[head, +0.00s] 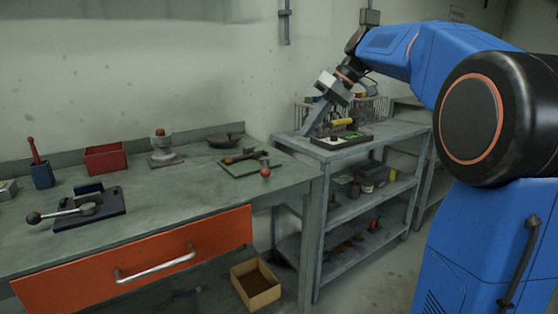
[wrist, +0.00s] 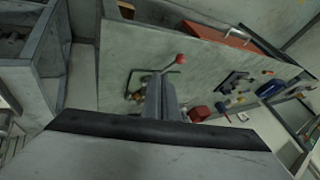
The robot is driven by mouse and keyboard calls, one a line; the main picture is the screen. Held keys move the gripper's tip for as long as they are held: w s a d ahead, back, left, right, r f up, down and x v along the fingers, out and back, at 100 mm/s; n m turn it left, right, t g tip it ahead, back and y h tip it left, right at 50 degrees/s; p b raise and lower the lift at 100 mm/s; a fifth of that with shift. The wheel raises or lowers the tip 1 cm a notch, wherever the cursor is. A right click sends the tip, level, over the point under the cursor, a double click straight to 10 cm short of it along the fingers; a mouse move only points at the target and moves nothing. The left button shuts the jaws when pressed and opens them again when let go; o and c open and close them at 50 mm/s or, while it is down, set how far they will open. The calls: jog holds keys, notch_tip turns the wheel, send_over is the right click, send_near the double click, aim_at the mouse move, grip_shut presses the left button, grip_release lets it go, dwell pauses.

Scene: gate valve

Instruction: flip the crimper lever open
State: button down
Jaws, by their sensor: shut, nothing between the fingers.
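My gripper (head: 317,114) hangs over the side table at the back, its grey fingers pointing down and left. In the wrist view my gripper (wrist: 160,88) shows its fingers close together and empty. On the workbench, a dark base plate (head: 110,210) carries a ring-shaped fitting and a lever with a black ball (head: 34,218). Farther right, a green plate (head: 238,170) carries a brass-coloured tool beside a red ball (head: 265,172); the red ball also shows in the wrist view (wrist: 180,59). I cannot tell for certain which is the crimper. My gripper is apart from both.
On the side table (head: 375,138) stand a tray with a yellow cylinder (head: 342,122) and a wire basket (head: 372,108). The bench front is clear.

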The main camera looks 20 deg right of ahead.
jog(key=shift+f, duration=0.1)
send_near(265, 165)
jog(key=f, duration=0.1)
jog(key=s+f, duration=0.1)
jog(key=f, duration=0.1)
jog(key=d+f, duration=0.1)
jog(key=shift+s+f, duration=0.25)
jog(key=shift+s+a+f, duration=0.1)
jog(key=shift+s+a, duration=0.1)
jog(key=shift+a, duration=0.35)
jog(key=shift+s+a, duration=0.25)
jog(key=shift+a, duration=0.3)
jog(key=shift+s+a+f, duration=0.15)
jog(key=shift+s+a, duration=0.1)
jog(key=shift+a, duration=0.45)
jog(key=shift+a, duration=0.1)
